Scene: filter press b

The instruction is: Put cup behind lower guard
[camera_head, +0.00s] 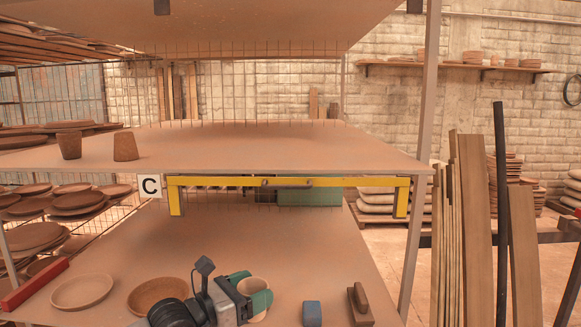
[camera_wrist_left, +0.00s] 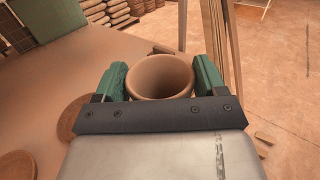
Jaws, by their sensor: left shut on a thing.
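A tan clay cup (camera_head: 254,287) is held between the green-padded fingers of my left gripper (camera_head: 249,288), low over the front of the lower shelf (camera_head: 330,245). In the left wrist view the cup (camera_wrist_left: 160,76) sits mouth-up between both fingers of the left gripper (camera_wrist_left: 161,84). I cannot tell if the cup's base touches the shelf. My right gripper is not in view.
A shallow bowl (camera_head: 82,291), a brown dish (camera_head: 158,296), a blue block (camera_head: 312,314) and a brown wooden tool (camera_head: 360,303) lie near the cup. A green box (camera_head: 309,193) stands behind the guard. Two brown cups (camera_head: 125,147) stand on the upper shelf. The middle of the lower shelf is clear.

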